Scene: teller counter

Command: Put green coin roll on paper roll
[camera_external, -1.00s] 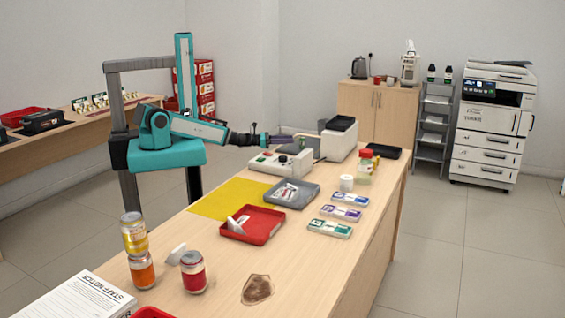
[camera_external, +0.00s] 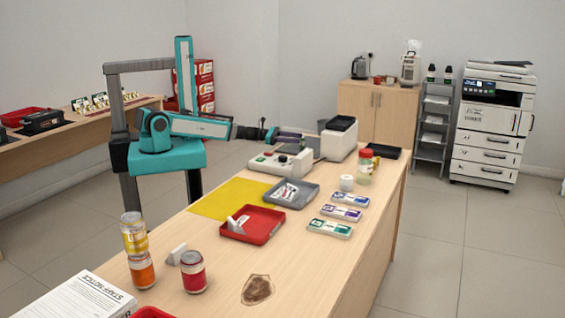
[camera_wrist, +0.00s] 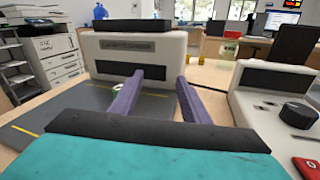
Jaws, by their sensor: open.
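My gripper (camera_external: 303,139) is open above the far end of the counter, beside the grey-white machine. In the wrist view its two purple fingers (camera_wrist: 168,82) stand apart with nothing clearly held between them. A small white thing with a green ring (camera_wrist: 118,88), probably the green coin roll, lies on the dark mat, partly hidden by the left finger. I cannot make it out in the external view. A short white roll (camera_external: 347,182), likely the paper roll, stands upright on the counter near the red-lidded jar; I cannot identify it in the wrist view.
The white machine (camera_wrist: 140,55) stands in front of the fingers. A control box (camera_wrist: 275,100) with a dark knob is on the right. A jar (camera_external: 365,167), grey tray (camera_external: 291,203), red tray (camera_external: 270,229) and coloured cases (camera_external: 341,213) occupy the counter.

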